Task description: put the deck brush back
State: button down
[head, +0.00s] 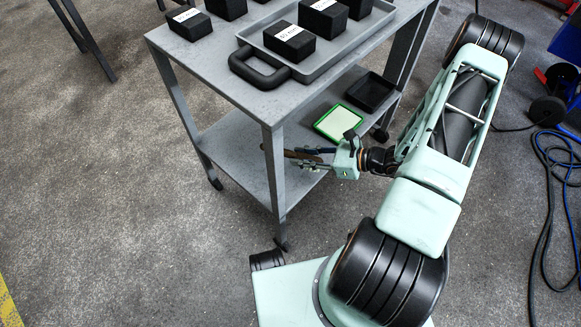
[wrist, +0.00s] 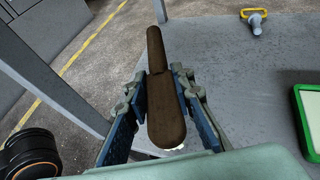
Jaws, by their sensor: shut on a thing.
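The deck brush (wrist: 162,100) is brown, with a narrow handle pointing away from me in the wrist view and pale bristles just showing at its near end. My gripper (wrist: 160,88) is shut on its wider part, one blue-padded finger on each side. In the head view, my gripper (head: 312,159) is at the trolley's right side, between the two shelf levels. The brush (head: 298,155) shows there as a thin brown strip over the lower shelf (head: 235,140), near a leg. I cannot tell whether it touches the shelf.
A green-rimmed pale panel (head: 338,122) and a black open bin (head: 371,93) are on the lower shelf. A trolley leg (head: 275,185) stands close to the brush. The upper shelf holds a grey tray (head: 330,62) and black blocks. A yellow-handled item (wrist: 254,18) lies on the shelf.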

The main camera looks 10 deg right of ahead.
jog(key=b, duration=0.2)
send_over(290, 171)
jog(key=f, duration=0.5)
jog(key=shift+s+d, duration=0.2)
jog(key=shift+w+a+f+b, duration=0.15)
jog(key=shift+f+b, duration=0.25)
jog(key=shift+f, duration=0.55)
jog(key=shift+w+a+f+b, duration=0.1)
jog(key=shift+f+b, duration=0.25)
jog(key=shift+f, duration=0.55)
jog(key=shift+f, duration=0.1)
jog(key=shift+f, duration=0.15)
jog(key=c, duration=1.7)
grip_release()
jog(key=shift+d, duration=0.1)
jog(key=shift+o, duration=0.2)
jog(key=shift+r, duration=0.2)
